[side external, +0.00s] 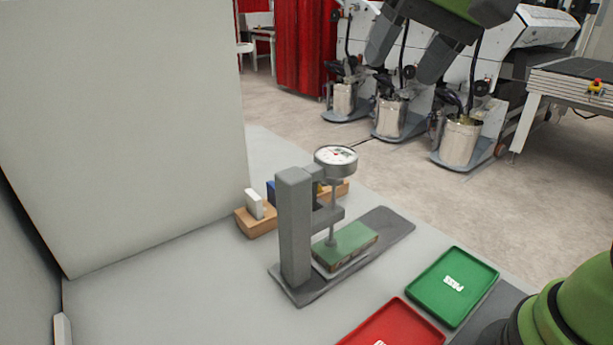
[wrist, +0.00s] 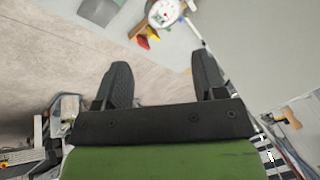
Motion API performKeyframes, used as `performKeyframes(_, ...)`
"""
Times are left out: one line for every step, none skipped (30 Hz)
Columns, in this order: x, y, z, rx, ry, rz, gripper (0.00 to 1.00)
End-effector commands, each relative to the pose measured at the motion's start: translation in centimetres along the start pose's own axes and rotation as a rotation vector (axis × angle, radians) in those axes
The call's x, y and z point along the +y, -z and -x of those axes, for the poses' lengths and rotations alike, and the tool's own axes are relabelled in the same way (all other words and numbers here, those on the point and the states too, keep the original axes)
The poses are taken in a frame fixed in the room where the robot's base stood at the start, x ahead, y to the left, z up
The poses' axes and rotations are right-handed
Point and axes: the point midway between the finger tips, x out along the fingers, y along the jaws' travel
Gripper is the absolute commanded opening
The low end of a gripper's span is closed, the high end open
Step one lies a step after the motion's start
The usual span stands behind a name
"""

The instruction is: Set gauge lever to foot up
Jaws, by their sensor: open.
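The gauge stand (side external: 294,225) is a grey post on a flat base, with a round white dial (side external: 335,156) at the top of its arm. The dial also shows at the top of the wrist view (wrist: 165,12). A thin spindle runs down from the dial to a small foot (side external: 331,241), which looks in contact with a green block (side external: 347,248). I cannot make out the gauge lever clearly in either view. My gripper (side external: 411,56) is open and empty, high above and to the right of the dial. Its spread fingers also show in the wrist view (wrist: 162,66).
A wooden holder (side external: 257,223) with white, blue and yellow pieces stands behind the gauge. A green tray (side external: 425,296) marked PASS and a red tray (side external: 385,330) lie in front right. A tall pale panel (side external: 120,120) stands at left. The air around my gripper looks clear.

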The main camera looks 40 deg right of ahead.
Motion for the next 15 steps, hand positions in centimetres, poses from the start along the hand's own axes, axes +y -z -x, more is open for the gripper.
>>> performKeyframes(-0.8,1.5,-1.2,-0.027,-0.022,-0.023,0.64)
performKeyframes(-1.2,2.4,-1.8,-0.039,-0.035,-0.038,0.64)
performKeyframes(-1.8,3.4,-2.7,-0.057,-0.052,-0.058,0.64)
performKeyframes(-2.1,4.1,-3.4,-0.068,-0.066,-0.075,0.64)
performKeyframes(-2.5,4.8,-4.2,-0.08,-0.079,-0.09,0.64)
performKeyframes(-2.9,5.7,-5.4,-0.095,-0.097,-0.113,0.64)
performKeyframes(-3.2,6.3,-6.3,-0.107,-0.111,-0.13,0.64)
performKeyframes(-3.4,6.9,-7.2,-0.118,-0.126,-0.147,0.64)
performKeyframes(-3.7,7.5,-8.5,-0.131,-0.145,-0.17,0.64)
performKeyframes(-3.8,8.0,-9.6,-0.141,-0.159,-0.188,0.64)
performKeyframes(-4.0,8.4,-10.6,-0.149,-0.173,-0.206,0.64)
performKeyframes(-4.1,8.8,-11.9,-0.161,-0.191,-0.228,0.64)
performKeyframes(-4.2,9.1,-12.9,-0.167,-0.204,-0.244,0.64)
performKeyframes(-4.2,9.3,-13.8,-0.174,-0.216,-0.261,0.64)
performKeyframes(-4.2,9.5,-14.9,-0.181,-0.23,-0.279,0.64)
